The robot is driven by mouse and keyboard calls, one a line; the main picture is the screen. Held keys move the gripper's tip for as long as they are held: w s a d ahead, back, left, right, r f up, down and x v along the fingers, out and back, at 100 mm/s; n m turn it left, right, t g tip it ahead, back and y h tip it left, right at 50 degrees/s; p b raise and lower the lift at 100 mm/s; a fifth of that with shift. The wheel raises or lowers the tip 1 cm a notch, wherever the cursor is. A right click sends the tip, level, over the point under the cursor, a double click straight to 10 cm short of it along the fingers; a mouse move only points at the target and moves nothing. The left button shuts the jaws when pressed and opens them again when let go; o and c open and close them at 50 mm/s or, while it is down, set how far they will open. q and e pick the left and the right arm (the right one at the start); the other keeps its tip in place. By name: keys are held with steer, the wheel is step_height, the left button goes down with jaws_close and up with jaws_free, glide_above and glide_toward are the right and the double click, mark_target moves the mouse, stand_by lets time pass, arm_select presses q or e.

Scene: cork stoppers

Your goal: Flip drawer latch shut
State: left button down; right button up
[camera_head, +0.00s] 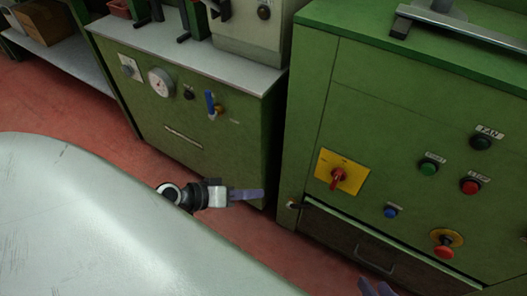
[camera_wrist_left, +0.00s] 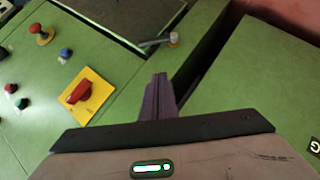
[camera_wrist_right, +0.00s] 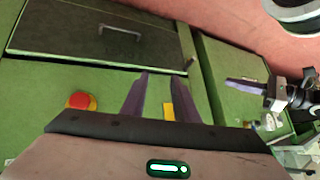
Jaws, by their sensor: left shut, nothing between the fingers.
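The drawer (camera_head: 345,235) is a dark brown panel low in the right green cabinet, with a bar handle (camera_head: 376,262). The small metal latch (camera_head: 293,205) sits at the drawer's upper left corner. In the left wrist view the latch (camera_wrist_left: 173,40) lies beyond the fingertips, its lever pointing toward the drawer (camera_wrist_left: 115,14). My left gripper (camera_head: 262,194) is shut and empty, left of the latch and apart from it. My right gripper (camera_head: 376,287) is at the bottom edge of the head view. In the right wrist view its fingers (camera_wrist_right: 161,78) are spread, with nothing between them.
Above the drawer are a yellow plate with a red rotary switch (camera_head: 338,176), a blue button (camera_head: 390,212) and a red stop button (camera_head: 444,246). A second green cabinet (camera_head: 180,115) with a gauge stands left, across a narrow gap. Red floor (camera_head: 255,235) shows in front.

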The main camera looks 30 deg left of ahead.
arm_select(q)
steer(key=shift+s+a+r, duration=0.1)
arm_select(e)
steer(key=shift+w, duration=0.15)
steer(key=c, duration=0.3)
jaws_close()
arm_select(q)
steer(key=s+d+r+m+g, duration=0.3)
steer(key=s+d+m+g, duration=0.3)
steer(key=s+d, duration=0.55)
steer(key=w+d+r+m+t+y, duration=0.1)
steer(key=w+d+r+t, duration=0.2)
steer(key=w+d+r, duration=0.1)
steer(key=shift+d+r, duration=0.15)
steer(key=shift+d, duration=0.45)
arm_select(e)
steer(key=shift+s, duration=0.2)
